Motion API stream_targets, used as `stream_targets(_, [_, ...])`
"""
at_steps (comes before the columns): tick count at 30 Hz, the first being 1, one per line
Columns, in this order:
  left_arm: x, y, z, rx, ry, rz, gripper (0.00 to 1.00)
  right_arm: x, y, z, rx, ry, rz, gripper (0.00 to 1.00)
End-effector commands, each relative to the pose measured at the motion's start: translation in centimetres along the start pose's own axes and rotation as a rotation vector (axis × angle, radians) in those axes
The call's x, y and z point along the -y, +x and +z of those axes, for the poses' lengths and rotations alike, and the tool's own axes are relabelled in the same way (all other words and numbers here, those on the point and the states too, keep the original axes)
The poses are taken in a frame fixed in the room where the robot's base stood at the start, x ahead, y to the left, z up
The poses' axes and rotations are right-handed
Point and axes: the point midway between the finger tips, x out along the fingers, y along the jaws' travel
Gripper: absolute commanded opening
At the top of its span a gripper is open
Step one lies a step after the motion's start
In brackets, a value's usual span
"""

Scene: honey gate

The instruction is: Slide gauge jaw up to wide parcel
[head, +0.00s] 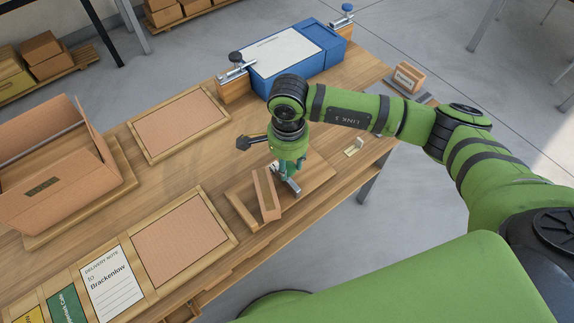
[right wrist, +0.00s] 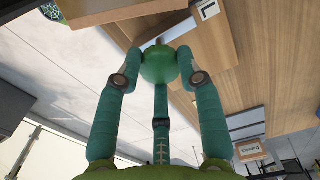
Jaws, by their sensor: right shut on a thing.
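A brown cardboard parcel (head: 266,196) with a tape strip lies on the wooden gauge board, beside a wooden fence (head: 240,213) on its left. A grey metal gauge jaw (head: 291,187) shows at the parcel's right side, under my right gripper. My right gripper (head: 285,170) points down there; its teal fingers are closed around a round green knob (right wrist: 158,66) in the right wrist view. The gripper partly hides the jaw, and I cannot tell whether the jaw touches the parcel. My left gripper is not in view.
An open carton (head: 45,190) stands at the left. Cardboard pads in wooden frames (head: 178,122) lie on the bench. A blue box (head: 292,55) sits between clamps at the back. A small labelled parcel (head: 408,78) stands at the right corner. A delivery note (head: 112,285) lies in front.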

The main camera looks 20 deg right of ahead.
Motion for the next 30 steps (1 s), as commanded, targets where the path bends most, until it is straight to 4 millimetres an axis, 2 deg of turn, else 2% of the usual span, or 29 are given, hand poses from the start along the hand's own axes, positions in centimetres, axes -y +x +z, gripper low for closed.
stream_targets(1, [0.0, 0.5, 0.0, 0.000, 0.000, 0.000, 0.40, 0.0, 0.2, -0.1, -0.001, 0.000, 0.000, 0.00])
stream_targets(8, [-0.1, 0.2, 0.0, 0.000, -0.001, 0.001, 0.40, 0.0, 0.0, -0.1, -0.001, 0.001, 0.001, 0.00])
stream_targets(9, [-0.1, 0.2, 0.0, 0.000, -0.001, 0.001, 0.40, 0.0, 0.0, -0.1, -0.001, 0.001, 0.001, 0.49])
stream_targets(10, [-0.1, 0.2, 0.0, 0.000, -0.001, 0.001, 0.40, 0.0, 0.0, -0.1, -0.001, 0.001, 0.001, 0.61])
stream_targets(20, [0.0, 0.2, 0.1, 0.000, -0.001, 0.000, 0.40, 0.0, -0.1, -0.1, -0.001, 0.000, 0.000, 0.61])
stream_targets(23, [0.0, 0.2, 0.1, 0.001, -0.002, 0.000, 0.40, 0.1, -0.6, -0.1, -0.001, 0.001, -0.002, 0.61])
stream_targets(26, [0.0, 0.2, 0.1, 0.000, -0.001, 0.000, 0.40, 0.1, -2.0, -0.1, -0.001, 0.000, -0.004, 0.61])
stream_targets(30, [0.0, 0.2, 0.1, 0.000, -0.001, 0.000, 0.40, 0.2, -5.0, -0.1, -0.002, 0.000, -0.006, 0.61])
